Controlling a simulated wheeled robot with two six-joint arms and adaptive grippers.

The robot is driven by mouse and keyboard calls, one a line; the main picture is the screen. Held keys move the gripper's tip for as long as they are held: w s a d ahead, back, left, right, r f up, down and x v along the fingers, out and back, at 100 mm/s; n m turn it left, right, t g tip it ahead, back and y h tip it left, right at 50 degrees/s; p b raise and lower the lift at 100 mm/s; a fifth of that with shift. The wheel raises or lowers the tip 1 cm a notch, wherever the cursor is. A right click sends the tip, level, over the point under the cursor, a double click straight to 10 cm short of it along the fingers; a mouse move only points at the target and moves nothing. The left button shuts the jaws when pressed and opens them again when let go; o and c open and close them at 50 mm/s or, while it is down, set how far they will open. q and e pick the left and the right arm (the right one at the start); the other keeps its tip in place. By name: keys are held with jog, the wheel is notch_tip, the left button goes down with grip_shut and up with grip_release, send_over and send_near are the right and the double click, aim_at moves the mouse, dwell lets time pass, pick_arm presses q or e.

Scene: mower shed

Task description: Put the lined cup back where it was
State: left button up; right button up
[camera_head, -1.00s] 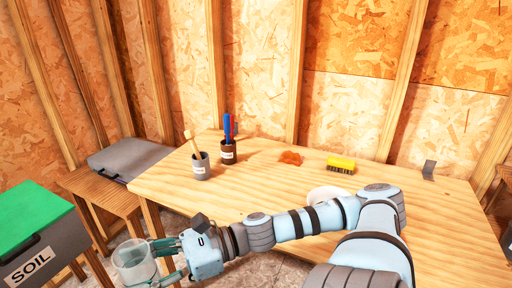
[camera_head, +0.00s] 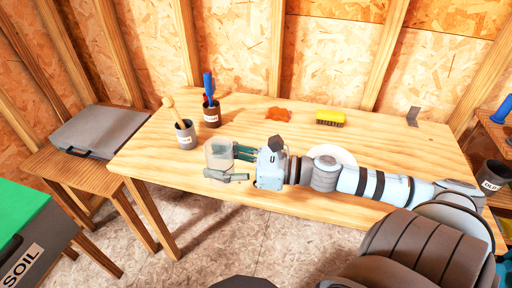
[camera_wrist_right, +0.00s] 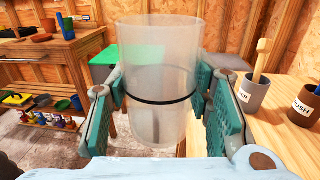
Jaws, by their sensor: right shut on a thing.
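The lined cup (camera_head: 217,150) is clear and see-through, with one thin black line around its middle. It also shows upright and large in the right wrist view (camera_wrist_right: 155,60), and it looks empty. My right gripper (camera_head: 228,164) is shut on it, with the green finger pads on opposite sides at about the line's height. In the head view the cup is over the left part of the wooden table (camera_head: 270,200), in front of the grey and brown cups. I cannot tell whether its base touches the tabletop. My left gripper is not in view.
A grey cup (camera_head: 187,142) with a wooden-handled brush and a brown cup (camera_head: 212,120) with a blue brush stand behind. An orange stain (camera_head: 279,114), a yellow brush (camera_head: 329,118) and a white plate (camera_head: 343,154), partly behind my arm, are on the table.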

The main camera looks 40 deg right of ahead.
pick_arm(q)
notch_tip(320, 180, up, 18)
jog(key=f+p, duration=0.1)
jog(key=p, duration=1.4)
pick_arm(e)
jog(key=w+d+r+m+t+h, duration=0.2)
jog(key=w+d+r+m+h, duration=0.2)
jog(key=d+h, duration=0.25)
jog(key=w+d+r+m+t+h, duration=0.25)
jog(key=w+d+m+h, duration=0.2)
jog(key=d, duration=0.25)
jog(key=shift+h, duration=0.7)
jog(key=f+b, duration=1)
jog(key=f, duration=0.1)
jog(key=d+f+b, duration=0.1)
jog(key=f+b, duration=0.4)
jog(key=shift+s+f, duration=0.15)
jog(key=shift+s, duration=0.2)
notch_tip(320, 180, down, 5)
jog(key=b, duration=0.5)
jog(key=shift+a, duration=0.15)
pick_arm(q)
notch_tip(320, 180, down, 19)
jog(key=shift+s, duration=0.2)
pick_arm(e)
jog(key=o, duration=1.2)
jog(key=shift+r, duration=0.2)
jog(key=shift+o, duration=0.2)
